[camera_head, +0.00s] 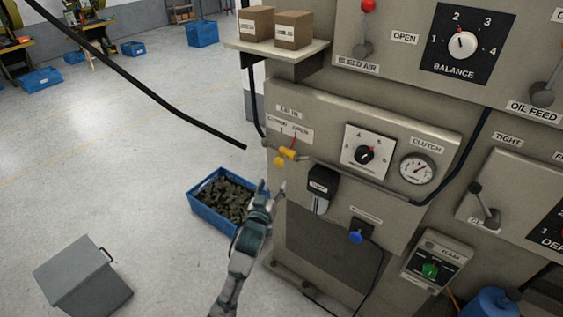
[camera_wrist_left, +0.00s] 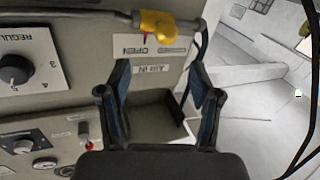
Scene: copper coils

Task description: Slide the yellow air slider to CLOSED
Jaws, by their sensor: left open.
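In the left wrist view the yellow slider (camera_wrist_left: 157,24) shows at the top, with the OPEN label (camera_wrist_left: 128,45) beside the pointer. My left gripper (camera_head: 272,188) is open and empty, just below the slider and apart from it. Its two fingers (camera_wrist_left: 160,88) stand spread in the wrist view. My right gripper is out of view.
A black regulator dial (camera_head: 365,154) and a round gauge (camera_head: 417,169) are right of the slider. A black box (camera_head: 320,188) juts out below the rail. A shelf (camera_head: 276,48) with two cartons is above. A blue crate (camera_head: 207,215) stands on the floor behind my left arm.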

